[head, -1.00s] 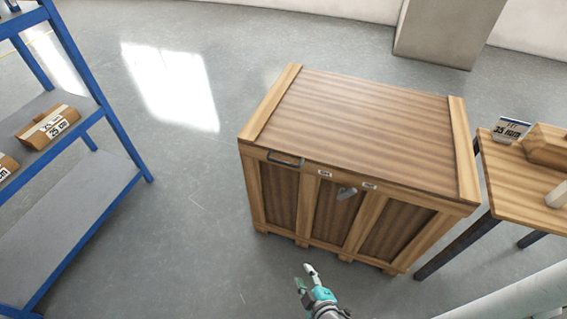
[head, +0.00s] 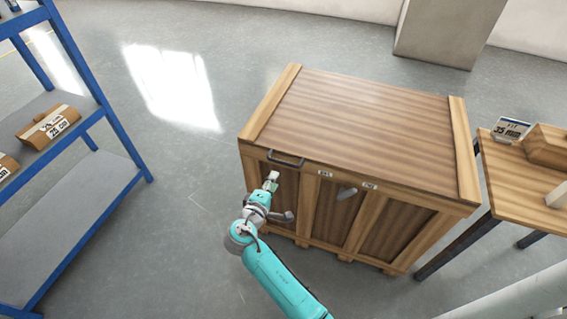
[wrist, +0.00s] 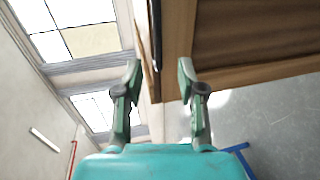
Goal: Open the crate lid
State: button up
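The wooden crate (head: 380,115) stands on the floor with its lid shut flat. A dark bar handle (head: 286,160) sits at the lid's front edge, toward the left. My gripper (head: 272,177) is in front of the crate's left front panel, a little below and left of the handle. In the wrist view my gripper (wrist: 158,75) has its two fingers apart. The crate (wrist: 255,45) fills the upper right there, and a thin dark strip, perhaps the handle, shows between the fingertips. Contact cannot be told.
A blue shelf (head: 85,215) with labelled cartons (head: 48,125) stands at the left. A wooden table (head: 495,165) with a label stand (head: 510,130) is close to the crate's right side. The floor between shelf and crate is clear.

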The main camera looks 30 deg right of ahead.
aim_at(283, 162)
jog(key=x, duration=1)
jog(key=shift+w+d+r, duration=0.1)
jog(key=shift+w+d, duration=0.2)
jog(key=shift+w, duration=0.05)
grip_shut()
